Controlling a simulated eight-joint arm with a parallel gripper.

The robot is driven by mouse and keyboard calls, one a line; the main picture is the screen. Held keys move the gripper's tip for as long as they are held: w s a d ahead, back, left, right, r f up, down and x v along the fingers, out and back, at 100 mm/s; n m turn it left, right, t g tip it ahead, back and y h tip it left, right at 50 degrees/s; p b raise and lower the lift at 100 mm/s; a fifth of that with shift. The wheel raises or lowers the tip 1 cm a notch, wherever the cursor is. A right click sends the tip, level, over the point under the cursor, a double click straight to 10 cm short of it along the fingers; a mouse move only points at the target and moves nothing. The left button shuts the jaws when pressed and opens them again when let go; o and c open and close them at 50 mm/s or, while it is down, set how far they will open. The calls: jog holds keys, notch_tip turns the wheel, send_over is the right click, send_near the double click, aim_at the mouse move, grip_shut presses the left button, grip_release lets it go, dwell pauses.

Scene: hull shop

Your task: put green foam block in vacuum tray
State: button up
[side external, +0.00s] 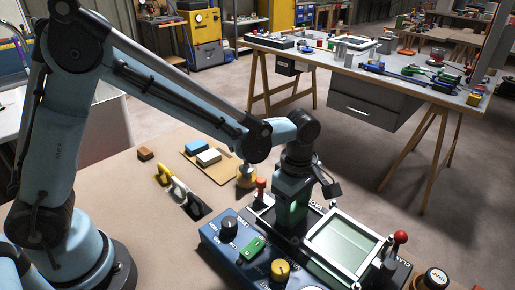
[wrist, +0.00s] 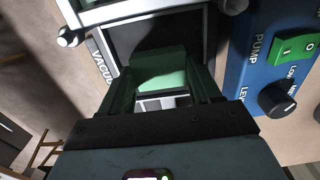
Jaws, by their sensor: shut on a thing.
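My gripper (side external: 291,212) points straight down over the dark vacuum tray (side external: 263,217) on the blue console. In the wrist view my gripper (wrist: 163,80) is shut on the green foam block (wrist: 158,62), which shows between the two fingers. The vacuum tray (wrist: 198,30) lies below, with a dark floor and a pale metal rim. The block is over the tray's opening; I cannot tell whether it touches the floor. In the side view my gripper hides most of the block and part of the tray.
A framed clear lid (side external: 345,246) stands open right of the tray, near a red-knobbed clamp (side external: 400,238). Blue and white blocks lie on a tan board (side external: 222,172) behind; a yellow-handled tool (side external: 178,187) lies left.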

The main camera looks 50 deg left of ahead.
jog(key=shift+f, duration=0.35)
jog(key=o, duration=1)
jog(key=shift+o, duration=0.2)
notch_tip(320, 180, up, 12)
jog(key=s+a+m+t, duration=0.3)
jog(key=s+a+m, duration=0.1)
jog(key=a+m, duration=0.3)
jog(key=s+a+m+t, duration=0.4)
jog(key=a+m, duration=0.4)
jog(key=m, duration=0.3)
jog(key=shift+s+a+f, duration=0.15)
jog(key=shift+s+a, duration=0.1)
jog(key=shift+s, duration=0.55)
